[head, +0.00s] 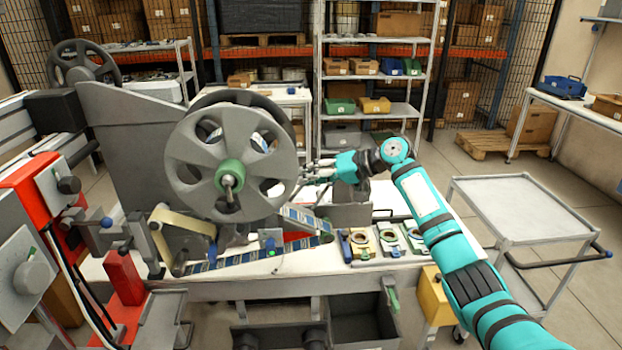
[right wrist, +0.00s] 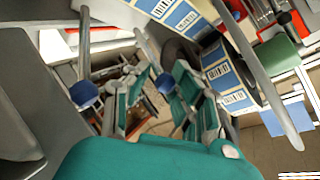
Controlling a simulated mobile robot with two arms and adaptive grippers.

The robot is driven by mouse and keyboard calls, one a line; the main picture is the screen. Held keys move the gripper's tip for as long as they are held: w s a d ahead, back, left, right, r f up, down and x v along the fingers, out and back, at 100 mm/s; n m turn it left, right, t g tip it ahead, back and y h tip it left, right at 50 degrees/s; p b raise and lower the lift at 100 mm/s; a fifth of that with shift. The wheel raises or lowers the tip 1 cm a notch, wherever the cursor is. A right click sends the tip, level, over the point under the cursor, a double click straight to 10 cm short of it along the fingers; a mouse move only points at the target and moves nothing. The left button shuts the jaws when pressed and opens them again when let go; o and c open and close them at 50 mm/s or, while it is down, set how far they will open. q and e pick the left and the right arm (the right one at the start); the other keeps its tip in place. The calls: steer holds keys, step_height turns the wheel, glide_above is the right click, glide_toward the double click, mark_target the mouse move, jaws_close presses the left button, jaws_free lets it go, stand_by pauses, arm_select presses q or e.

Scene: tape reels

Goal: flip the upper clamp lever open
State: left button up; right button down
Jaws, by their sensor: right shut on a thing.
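My right gripper (head: 308,170) reaches in from the right, close to the right rim of the big grey reel (head: 190,150). In the right wrist view its jaws (right wrist: 148,88) are drawn in around a thin grey clamp lever (right wrist: 148,46) with a blue tip (right wrist: 165,83). A second blue-tipped lever (right wrist: 84,94) stands left of the jaws, apart from them. I cannot tell from the picture which lever is the upper one. In the head view the levers are not clear near the reel and the gripper. My left gripper is not in view.
A blue-and-white label strip (head: 305,218) runs below the reel and shows close to the jaws in the right wrist view (right wrist: 228,82). Small fixtures (head: 388,240) line the bench's front right. A grey cart (head: 525,205) stands to the right, and shelves (head: 370,110) stand behind.

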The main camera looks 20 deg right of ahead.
steer(key=shift+w+a+r, duration=0.1)
steer(key=shift+a+r, duration=0.05)
steer(key=shift+r, duration=0.35)
steer(key=c, duration=1.2)
jaws_free()
steer(key=shift+a, duration=0.1)
steer(key=shift+o, duration=0.2)
steer(key=shift+a+f, duration=0.2)
steer(key=v, duration=1.2)
steer(key=shift+w+a, duration=0.1)
